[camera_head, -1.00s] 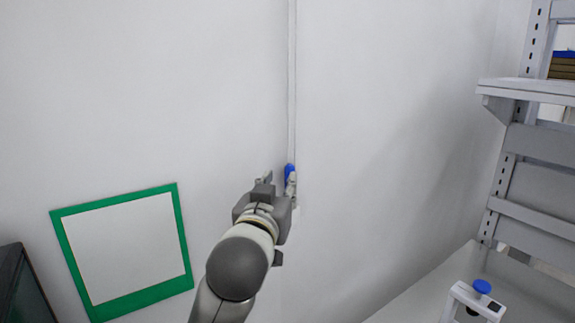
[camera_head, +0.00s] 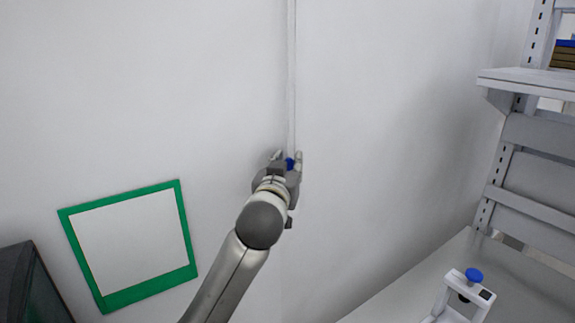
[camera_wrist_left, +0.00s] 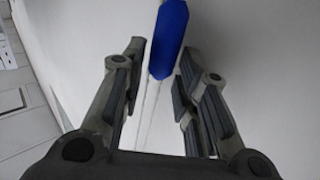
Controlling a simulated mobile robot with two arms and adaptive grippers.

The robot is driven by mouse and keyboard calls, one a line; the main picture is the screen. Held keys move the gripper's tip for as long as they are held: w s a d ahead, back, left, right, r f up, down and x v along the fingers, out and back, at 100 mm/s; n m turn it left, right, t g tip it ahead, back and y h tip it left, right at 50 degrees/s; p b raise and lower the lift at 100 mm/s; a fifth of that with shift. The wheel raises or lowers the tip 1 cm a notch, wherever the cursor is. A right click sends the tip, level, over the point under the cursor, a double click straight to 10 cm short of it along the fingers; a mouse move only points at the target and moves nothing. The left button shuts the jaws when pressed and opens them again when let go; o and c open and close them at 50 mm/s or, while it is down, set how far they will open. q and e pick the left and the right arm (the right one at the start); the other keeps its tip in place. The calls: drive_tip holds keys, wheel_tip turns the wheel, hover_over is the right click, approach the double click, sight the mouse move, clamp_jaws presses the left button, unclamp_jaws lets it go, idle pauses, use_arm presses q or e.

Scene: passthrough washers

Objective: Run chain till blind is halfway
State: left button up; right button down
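My left gripper (camera_head: 288,160) is raised against the pale wall, at the vertical white strip. In the left wrist view its two fingers (camera_wrist_left: 158,85) stand apart, open. A blue piece (camera_wrist_left: 169,40) lies between and beyond the fingertips, with thin pale lines of the chain (camera_wrist_left: 146,108) running down from it between the fingers. No clear contact with either finger shows, though the right fingertip looks close. In the head view the blue piece (camera_head: 290,164) is mostly hidden by the gripper. No blind panel can be made out. My right gripper is not in view.
A green-framed white panel (camera_head: 187,270) is on the wall at lower left, beside a dark box-like object (camera_head: 30,285). A shelf rack (camera_head: 545,135) stands at right. A white device with a blue knob (camera_head: 474,275) sits on the pale surface at lower right. The wall around the gripper is clear.

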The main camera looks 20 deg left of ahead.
use_arm(q)
clamp_jaws()
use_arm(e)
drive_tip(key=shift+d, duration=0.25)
use_arm(q)
wheel_tip(320, 180, up, 20)
drive_tip(key=shift+r, duration=0.15)
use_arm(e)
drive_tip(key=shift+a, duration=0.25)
use_arm(q)
drive_tip(key=shift+o, duration=0.9)
unclamp_jaws()
drive_tip(key=s+d, duration=0.1)
drive_tip(key=s, duration=1.1)
drive_tip(key=shift+d, duration=0.25)
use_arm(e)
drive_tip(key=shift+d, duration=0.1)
